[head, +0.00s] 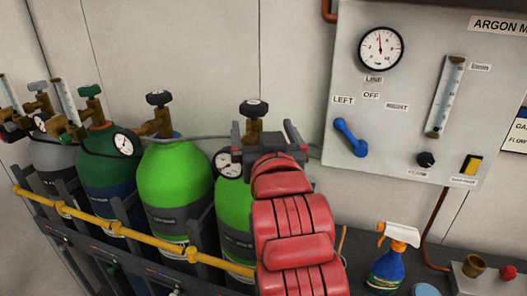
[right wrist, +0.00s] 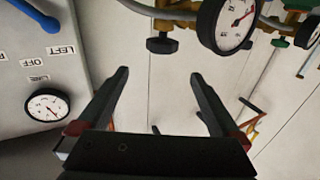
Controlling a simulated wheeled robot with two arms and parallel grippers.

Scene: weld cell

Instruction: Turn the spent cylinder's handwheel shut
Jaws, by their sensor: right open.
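Two bright green cylinders stand in the rack, a left one (head: 175,180) and a right one (head: 232,205), each with a brass valve and black handwheel. The left handwheel (head: 158,98) is in clear view; the right handwheel (head: 253,107) shows just above my right gripper (head: 266,135). My right gripper is open and empty. In the right wrist view a black handwheel (right wrist: 160,45) lies beyond and between the fingertips (right wrist: 160,74), apart from them. My red arm hides part of the right cylinder. I cannot tell which cylinder is spent. My left gripper is not in view.
Gauges (head: 125,144) (head: 228,163) hang by the green cylinders. A yellow rail (head: 130,231) runs in front. Dark green (head: 103,165) and grey (head: 52,158) cylinders stand left. A panel (head: 400,120) with a blue lever (head: 350,138) is right, above a spray bottle (head: 388,265).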

